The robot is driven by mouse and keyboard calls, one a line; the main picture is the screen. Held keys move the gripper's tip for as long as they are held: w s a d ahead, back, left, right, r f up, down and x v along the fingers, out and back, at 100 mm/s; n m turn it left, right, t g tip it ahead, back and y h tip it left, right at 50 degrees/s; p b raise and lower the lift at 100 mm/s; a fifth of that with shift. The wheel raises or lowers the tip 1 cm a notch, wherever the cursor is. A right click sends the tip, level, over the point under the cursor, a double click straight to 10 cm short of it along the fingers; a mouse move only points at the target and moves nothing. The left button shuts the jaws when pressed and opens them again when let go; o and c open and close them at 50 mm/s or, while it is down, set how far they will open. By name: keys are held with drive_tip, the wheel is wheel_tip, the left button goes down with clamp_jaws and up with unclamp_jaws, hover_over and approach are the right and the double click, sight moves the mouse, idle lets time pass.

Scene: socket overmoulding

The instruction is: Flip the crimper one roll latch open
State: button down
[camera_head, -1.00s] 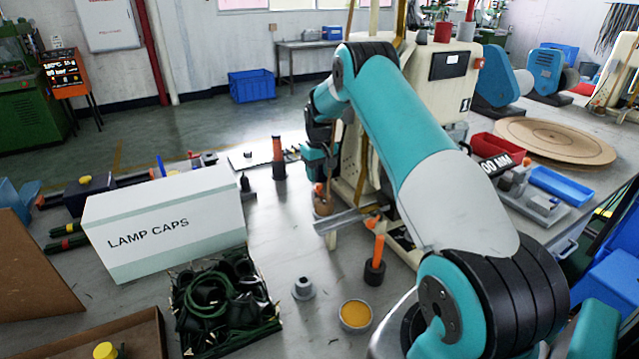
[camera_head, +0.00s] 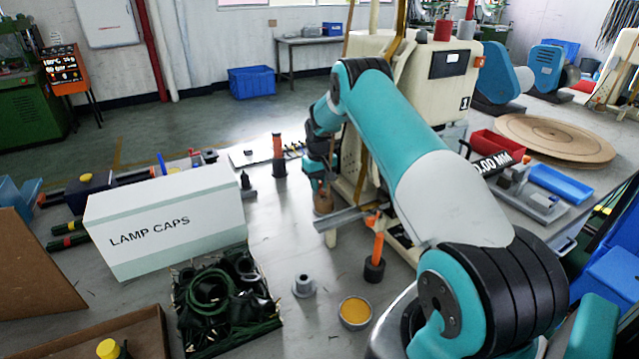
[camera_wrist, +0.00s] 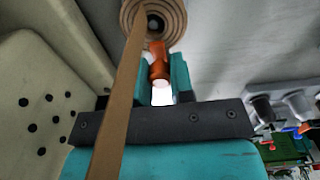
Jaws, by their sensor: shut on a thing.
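The crimper is probably the cream machine (camera_head: 400,75) behind my arm in the head view, and a cream panel with black holes (camera_wrist: 40,100) fills the left of the wrist view. In the wrist view my gripper (camera_wrist: 160,80) has its two teal fingers shut on an orange-brown latch (camera_wrist: 158,62), which has a pale end facing the camera. I cannot tell the latch's angle on the machine. In the head view my gripper is at the machine's left side, and the latch between its fingers cannot be made out.
A tan strap (camera_wrist: 118,100) crosses close in front of the wrist camera, below a ringed tan disc (camera_wrist: 170,12). A white lamp caps box (camera_head: 165,225), a tray of dark cable coils (camera_head: 235,325), a grey flanged piece (camera_head: 304,286) and a yellow-filled dish (camera_head: 355,312) stand on the bench.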

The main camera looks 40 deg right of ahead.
drive_tip(key=shift+m, duration=0.3)
drive_tip(key=m, duration=0.1)
drive_tip(key=m+b, duration=0.1)
drive_tip(key=shift+w+a+f+m+b, duration=0.1)
drive_tip(key=shift+w+a+m+b, duration=0.05)
drive_tip(key=shift+a+m+b, duration=0.15)
drive_tip(key=m, duration=0.1)
drive_tip(key=m+b, duration=0.1)
drive_tip(key=m, duration=0.2)
drive_tip(key=shift+w+a+m, duration=0.3)
drive_tip(key=shift+a, duration=0.05)
drive_tip(key=m, duration=0.2)
drive_tip(key=w+m+b, duration=0.1)
drive_tip(key=m, duration=0.1)
drive_tip(key=shift+a+b, duration=0.2)
drive_tip(key=shift+b, duration=0.1)
drive_tip(key=shift+w+m+b, duration=0.2)
drive_tip(key=shift+m, duration=1.05)
drive_tip(key=shift+w+m+b, duration=0.15)
drive_tip(key=shift+w+m, duration=0.05)
drive_tip(key=shift+m, duration=1.05)
drive_tip(key=c, duration=1)
unclamp_jaws()
drive_tip(key=shift+r, duration=0.2)
